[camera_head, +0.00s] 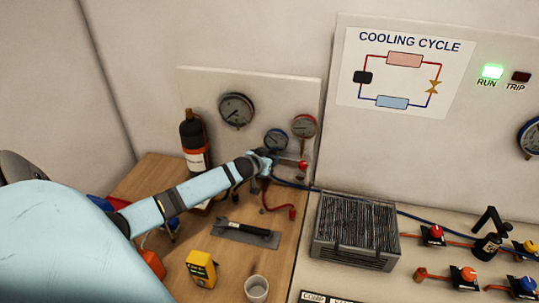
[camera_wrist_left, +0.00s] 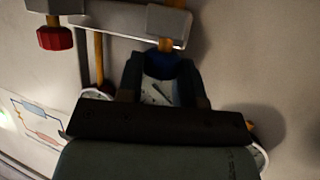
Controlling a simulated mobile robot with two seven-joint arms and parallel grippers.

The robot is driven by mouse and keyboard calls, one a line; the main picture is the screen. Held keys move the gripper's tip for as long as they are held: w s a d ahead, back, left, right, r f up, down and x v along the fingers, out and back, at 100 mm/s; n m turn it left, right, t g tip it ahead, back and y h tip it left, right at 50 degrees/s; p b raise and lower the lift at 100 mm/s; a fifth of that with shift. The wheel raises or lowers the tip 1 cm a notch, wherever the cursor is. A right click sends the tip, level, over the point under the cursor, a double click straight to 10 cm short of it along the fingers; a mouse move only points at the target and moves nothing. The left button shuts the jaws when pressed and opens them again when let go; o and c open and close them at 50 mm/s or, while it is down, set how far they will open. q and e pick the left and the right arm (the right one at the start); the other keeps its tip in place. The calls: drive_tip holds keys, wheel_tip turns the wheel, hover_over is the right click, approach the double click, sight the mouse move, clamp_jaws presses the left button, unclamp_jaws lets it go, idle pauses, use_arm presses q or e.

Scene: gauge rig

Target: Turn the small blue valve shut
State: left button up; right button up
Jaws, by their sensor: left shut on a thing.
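The small blue valve (camera_wrist_left: 165,63) is a dark blue knob on a brass stem under the metal manifold bar (camera_wrist_left: 120,22). In the left wrist view my left gripper (camera_wrist_left: 163,68) has one finger on each side of the knob and is shut on it. In the head view my left arm reaches in from the left and the gripper (camera_head: 265,158) is at the manifold, below the blue gauge (camera_head: 276,139). The blue knob is hidden there behind the gripper. A red knob (camera_wrist_left: 55,38) sits beside it on the manifold; it also shows in the head view (camera_head: 303,166).
A red gauge (camera_head: 303,125) and a larger dark gauge (camera_head: 236,109) are on the back panel. A black bottle (camera_head: 193,142), a yellow meter (camera_head: 201,268), a white cup (camera_head: 256,289) and a finned block (camera_head: 355,230) stand around. A red hose (camera_head: 279,209) hangs below the manifold.

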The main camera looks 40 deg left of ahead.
use_arm(q)
drive_tip(key=shift+a+r+m+h, duration=0.15)
drive_tip(key=shift+a+m+h, duration=0.05)
drive_tip(key=shift+m+h, duration=1.2)
drive_tip(key=shift+h, duration=0.3)
drive_tip(key=shift+w+a+m+h+b, duration=0.15)
drive_tip(key=shift+m+h+b, duration=0.2)
drive_tip(key=shift+m+h, duration=1.15)
drive_tip(key=shift+m+g+h, duration=0.8)
drive_tip(key=shift+m+h, duration=0.2)
drive_tip(key=shift+h, duration=0.3)
drive_tip(key=shift+m+g+h+p, duration=0.35)
drive_tip(key=shift+m+h, duration=0.15)
drive_tip(key=shift+m, duration=0.1)
drive_tip(key=o, duration=0.9)
drive_tip(key=shift+s, duration=0.2)
